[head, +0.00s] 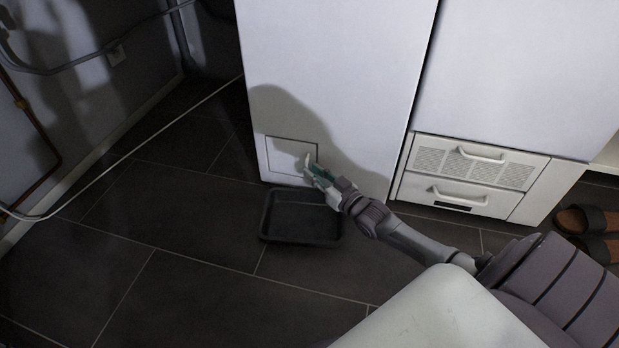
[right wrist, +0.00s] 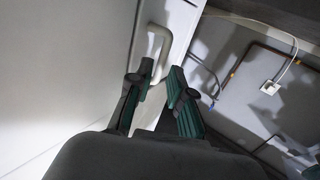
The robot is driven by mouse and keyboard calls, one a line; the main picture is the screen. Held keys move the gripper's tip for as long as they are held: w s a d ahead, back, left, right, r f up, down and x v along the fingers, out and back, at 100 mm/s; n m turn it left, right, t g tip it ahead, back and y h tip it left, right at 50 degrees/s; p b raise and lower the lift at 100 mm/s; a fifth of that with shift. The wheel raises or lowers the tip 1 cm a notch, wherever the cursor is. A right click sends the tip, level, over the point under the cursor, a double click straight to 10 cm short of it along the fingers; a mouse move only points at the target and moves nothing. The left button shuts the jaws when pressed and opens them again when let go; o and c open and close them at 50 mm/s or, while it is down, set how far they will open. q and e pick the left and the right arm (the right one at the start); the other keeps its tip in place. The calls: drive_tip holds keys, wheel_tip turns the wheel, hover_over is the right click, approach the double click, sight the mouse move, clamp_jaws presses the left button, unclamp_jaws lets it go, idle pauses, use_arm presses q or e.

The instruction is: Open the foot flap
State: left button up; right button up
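The foot flap (head: 283,148) is a small rectangular panel low at the left of the left white machine's front. It looks shut and flush with the front. Its pale handle (right wrist: 158,45) is a bent bar, clear in the right wrist view and partly hidden by the gripper in the head view. My right gripper (head: 311,168) is at the flap's right side. In the right wrist view its two green-padded fingers (right wrist: 160,85) stand apart, with the handle's near end by the tips. I cannot tell whether they touch it. My left gripper is not in view.
A black shallow tray (head: 300,239) lies on the dark tiled floor just below the flap. The second machine (head: 520,75) at right has a vented panel and a drawer with handles. Brown slippers (head: 590,222) lie far right. A pale hose (head: 130,155) crosses the left floor.

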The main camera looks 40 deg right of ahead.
sight(290, 162)
drive_tip(key=shift+w+a+b, duration=0.15)
drive_tip(key=shift+w+b, duration=0.3)
drive_tip(key=shift+w, duration=0.75)
clamp_jaws()
